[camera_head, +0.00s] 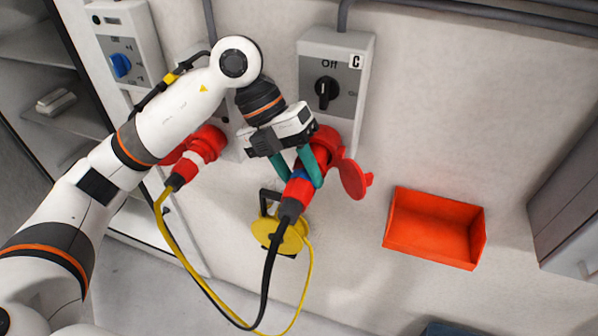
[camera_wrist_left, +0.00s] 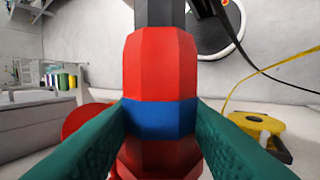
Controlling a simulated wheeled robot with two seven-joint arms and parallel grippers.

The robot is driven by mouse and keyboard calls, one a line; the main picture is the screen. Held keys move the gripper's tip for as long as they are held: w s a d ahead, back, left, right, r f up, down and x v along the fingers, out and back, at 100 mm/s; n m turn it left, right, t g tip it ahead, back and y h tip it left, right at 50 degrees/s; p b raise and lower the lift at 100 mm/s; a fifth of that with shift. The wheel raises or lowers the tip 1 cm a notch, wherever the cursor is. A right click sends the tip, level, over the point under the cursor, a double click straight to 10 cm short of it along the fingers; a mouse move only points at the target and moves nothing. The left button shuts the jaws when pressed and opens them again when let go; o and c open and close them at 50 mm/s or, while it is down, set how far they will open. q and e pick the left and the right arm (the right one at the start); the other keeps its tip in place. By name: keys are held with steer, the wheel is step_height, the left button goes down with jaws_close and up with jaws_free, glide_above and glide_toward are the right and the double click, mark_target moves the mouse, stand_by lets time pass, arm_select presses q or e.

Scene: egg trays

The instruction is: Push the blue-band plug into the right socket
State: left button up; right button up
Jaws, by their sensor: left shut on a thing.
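The red plug with a blue band (camera_wrist_left: 160,114) fills the middle of the left wrist view. My left gripper (camera_head: 304,172) is shut on it, with a teal finger on either side of the band. In the head view the plug (camera_head: 298,188) tilts up towards the red right socket (camera_head: 327,143) under the switch box marked C. The plug's front end is at the socket mouth, partly hidden by the fingers; I cannot tell how deep it sits. The socket's red round lid (camera_head: 354,179) hangs open on the right. My right gripper is not in view.
Another red plug (camera_head: 184,170) with a yellow cable is at the left socket (camera_head: 208,143). A black cable (camera_head: 268,265) hangs from the blue-band plug, in front of a yellow round object (camera_head: 281,238) on the wall. An orange bin (camera_head: 433,228) is to the right, with bare wall around it.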

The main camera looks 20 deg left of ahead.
arm_select(q)
steer(key=shift+w, duration=0.6)
stand_by(0.7)
steer(key=shift+w+r, duration=0.1)
steer(key=shift+w, duration=0.9)
stand_by(0.7)
steer(key=o, duration=0.4)
steer(key=o, duration=0.8)
